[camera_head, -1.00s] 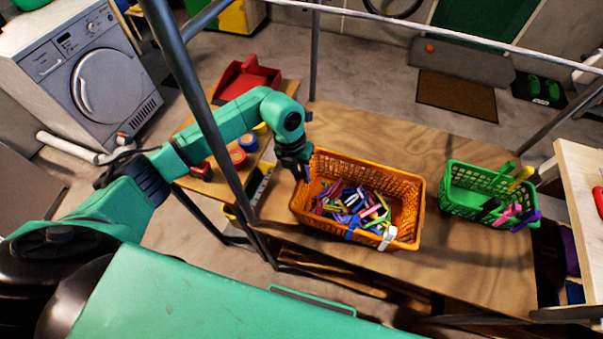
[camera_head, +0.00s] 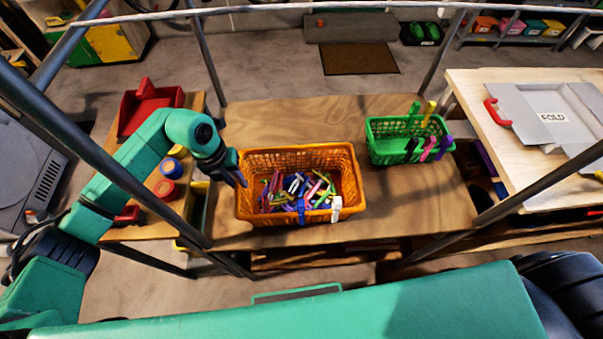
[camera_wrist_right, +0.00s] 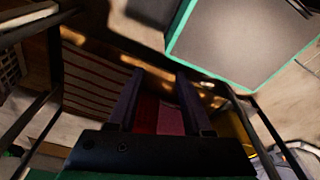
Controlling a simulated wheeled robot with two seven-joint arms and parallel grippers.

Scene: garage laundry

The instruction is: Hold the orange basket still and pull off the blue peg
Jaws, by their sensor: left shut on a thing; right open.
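The orange basket (camera_head: 352,180) stands on the wooden table and holds a pile of mixed coloured pegs (camera_head: 298,188). The blue peg (camera_head: 301,212) is clipped on its front rim, with a white peg (camera_head: 336,208) to the right of it. My left gripper (camera_head: 238,178) is shut on the left rim of the orange basket; its fingertips are partly hidden. My right gripper (camera_wrist_right: 158,92) shows only in the right wrist view, open with nothing between its fingers and away from the basket.
A green basket (camera_head: 384,151) with several pegs on its rim stands to the right on the table (camera_head: 300,112). A folding board (camera_head: 545,110) lies on a pale table at the right. Dark metal posts (camera_head: 100,165) stand around the table. Bare wood lies between the baskets.

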